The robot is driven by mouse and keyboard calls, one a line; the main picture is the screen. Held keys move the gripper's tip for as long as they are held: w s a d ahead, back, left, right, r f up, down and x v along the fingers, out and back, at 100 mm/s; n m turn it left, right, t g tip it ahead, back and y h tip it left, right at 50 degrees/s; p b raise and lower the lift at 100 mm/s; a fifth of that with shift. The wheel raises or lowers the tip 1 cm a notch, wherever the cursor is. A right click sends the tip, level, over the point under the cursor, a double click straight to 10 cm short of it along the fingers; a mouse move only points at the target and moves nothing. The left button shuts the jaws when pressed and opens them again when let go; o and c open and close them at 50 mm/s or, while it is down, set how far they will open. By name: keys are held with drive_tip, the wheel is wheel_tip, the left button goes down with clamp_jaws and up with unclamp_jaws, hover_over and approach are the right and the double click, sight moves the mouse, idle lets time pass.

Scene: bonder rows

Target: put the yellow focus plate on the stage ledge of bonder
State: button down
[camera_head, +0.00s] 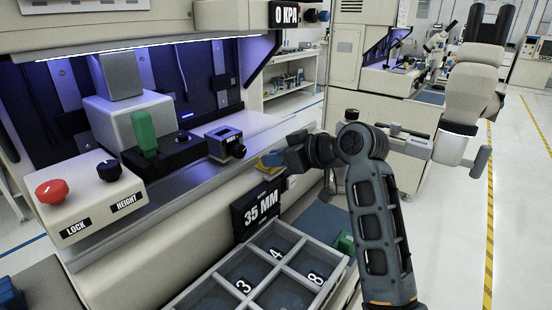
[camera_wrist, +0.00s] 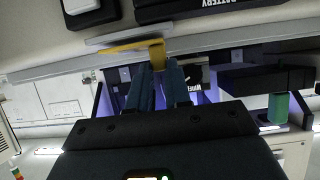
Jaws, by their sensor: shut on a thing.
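The yellow focus plate (camera_head: 269,160) is at the tip of my gripper (camera_head: 279,163) in the head view, close to the front of the bonder. In the wrist view the yellow plate (camera_wrist: 134,45) is a flat strip with a bent end, gripped between my two blue fingers (camera_wrist: 165,72). The bonder's grey metal front ledge (camera_head: 180,168) runs along its worktop, left of my gripper. A grey edge strip also crosses the wrist view (camera_wrist: 55,67), behind the plate. I cannot tell whether the plate touches the ledge.
A small dark boxed device (camera_head: 223,142) and a green-handled block (camera_head: 143,130) stand on the worktop. A control box (camera_head: 85,195) with red and black knobs is at left. A 35 MM sign (camera_head: 260,207) and a divided grey tray (camera_head: 262,268) lie below my gripper.

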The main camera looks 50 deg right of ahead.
drive_tip(key=shift+f, duration=0.25)
drive_tip(key=shift+f, duration=0.15)
drive_tip(key=c, duration=1.1)
unclamp_jaws()
drive_tip(key=shift+o, duration=0.2)
drive_tip(key=v, duration=1.2)
drive_tip(key=shift+b, duration=0.3)
